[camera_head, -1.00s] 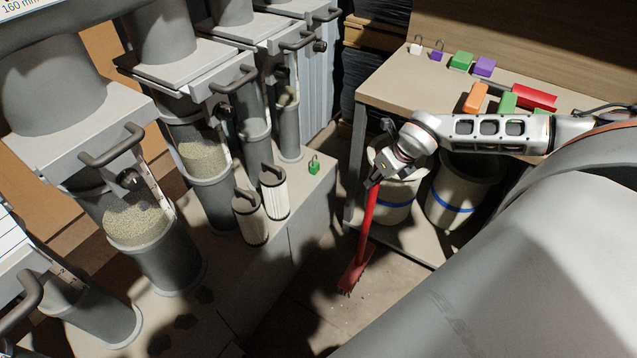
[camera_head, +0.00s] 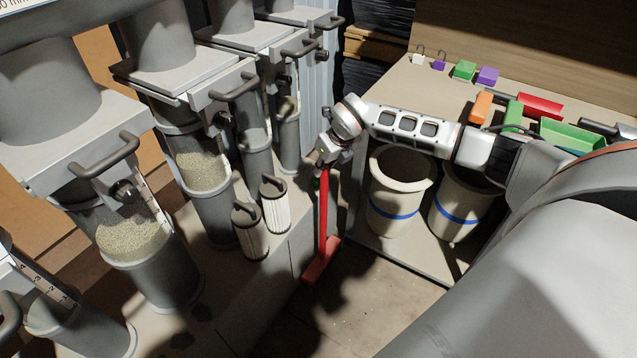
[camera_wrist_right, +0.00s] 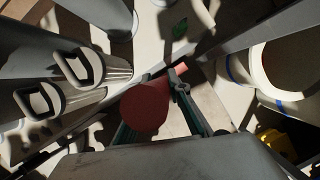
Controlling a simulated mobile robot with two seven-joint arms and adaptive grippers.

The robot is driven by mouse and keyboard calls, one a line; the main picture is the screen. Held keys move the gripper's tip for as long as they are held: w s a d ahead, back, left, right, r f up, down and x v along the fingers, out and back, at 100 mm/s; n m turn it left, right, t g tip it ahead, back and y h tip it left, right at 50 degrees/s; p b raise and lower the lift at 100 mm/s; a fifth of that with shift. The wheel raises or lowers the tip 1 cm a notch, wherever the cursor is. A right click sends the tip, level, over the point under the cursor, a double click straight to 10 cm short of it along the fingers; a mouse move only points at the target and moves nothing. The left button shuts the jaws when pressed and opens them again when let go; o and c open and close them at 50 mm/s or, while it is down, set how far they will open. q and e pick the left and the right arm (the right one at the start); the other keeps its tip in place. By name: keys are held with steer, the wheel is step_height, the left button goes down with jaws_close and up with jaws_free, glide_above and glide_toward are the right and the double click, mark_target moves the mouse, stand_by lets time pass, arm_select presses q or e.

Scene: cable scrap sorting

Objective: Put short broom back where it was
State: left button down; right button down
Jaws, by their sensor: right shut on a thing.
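The short broom (camera_head: 323,215) is red, with a straight handle and a red head at its lower end. It hangs nearly upright between the grey bench with the cylinders and the wooden table. My right gripper (camera_head: 326,160) is shut on the top of its handle. In the right wrist view the round end of the broom handle (camera_wrist_right: 145,106) sits between the fingers of my right gripper (camera_wrist_right: 160,112). The broom head is low, close to the bench's side; I cannot tell whether it touches the floor. My left gripper is not in view.
Two white filter cartridges (camera_head: 275,204) stand at the bench edge, left of the broom. Two pale buckets with blue bands (camera_head: 400,195) stand under the wooden table (camera_head: 400,88), which holds small coloured blocks and a red dustpan (camera_head: 540,104). Floor (camera_head: 375,300) in front is clear.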

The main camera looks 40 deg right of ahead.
mark_target(321, 183)
steer(key=f, duration=0.2)
steer(key=f+b, duration=0.1)
steer(key=f, duration=0.1)
steer(key=w+f+b, duration=0.1)
steer(key=f, duration=0.2)
steer(key=shift+a, duration=0.25)
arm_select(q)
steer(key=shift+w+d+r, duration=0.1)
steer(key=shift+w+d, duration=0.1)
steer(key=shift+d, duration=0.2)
arm_select(e)
steer(key=shift+w, duration=0.2)
steer(key=c, duration=1.9)
jaws_free()
steer(key=shift+f, duration=0.1)
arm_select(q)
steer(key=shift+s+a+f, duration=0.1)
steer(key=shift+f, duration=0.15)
